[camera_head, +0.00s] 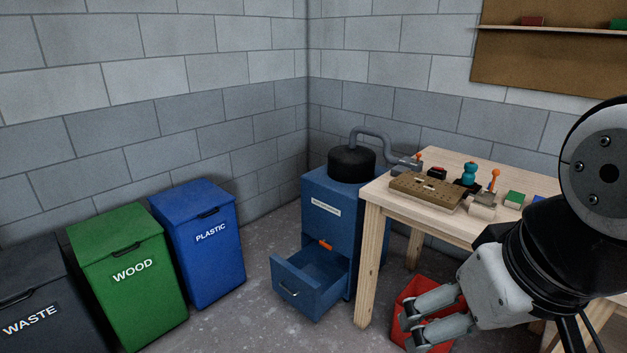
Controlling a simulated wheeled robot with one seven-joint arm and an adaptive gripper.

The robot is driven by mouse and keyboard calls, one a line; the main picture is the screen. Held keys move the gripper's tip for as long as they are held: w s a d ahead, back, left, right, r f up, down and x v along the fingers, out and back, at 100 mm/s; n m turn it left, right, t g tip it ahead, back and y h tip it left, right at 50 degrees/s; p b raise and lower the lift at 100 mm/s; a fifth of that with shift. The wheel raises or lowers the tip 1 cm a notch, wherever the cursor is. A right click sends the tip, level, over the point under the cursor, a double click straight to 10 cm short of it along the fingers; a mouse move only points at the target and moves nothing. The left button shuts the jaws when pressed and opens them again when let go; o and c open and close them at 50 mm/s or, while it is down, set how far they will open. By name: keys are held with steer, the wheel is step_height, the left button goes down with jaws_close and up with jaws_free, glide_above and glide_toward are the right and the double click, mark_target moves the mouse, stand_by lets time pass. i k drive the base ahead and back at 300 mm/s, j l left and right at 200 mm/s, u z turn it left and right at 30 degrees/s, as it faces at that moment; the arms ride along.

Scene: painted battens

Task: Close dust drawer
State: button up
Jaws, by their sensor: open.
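The dust drawer (305,296) is a blue box drawer with a small metal handle, pulled out from the front of a blue dust collector cabinet (328,222). Its inside shows and looks empty. An orange latch (326,244) sits on the cabinet above the drawer opening. My gripper (407,334) is at the lower right, in front of a red bin. Its two grey fingers are apart, with nothing seen between them. It is right of the drawer and not touching it.
A wooden workbench (370,262) with several tools stands right of the cabinet, its leg close to the drawer. The red bin (414,289) is under it. Blue plastic (207,258), green wood (130,296) and dark waste (40,292) bins stand left. Floor before the drawer is clear.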

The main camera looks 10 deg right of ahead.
mark_target(312, 280)
steer(key=i+l, duration=0.3)
steer(key=i, duration=0.25)
steer(key=i+l+u, duration=0.15)
steer(key=i, duration=0.4)
steer(key=i+l, duration=0.45)
steer(key=i+j+u, duration=0.05)
steer(key=i, duration=0.05)
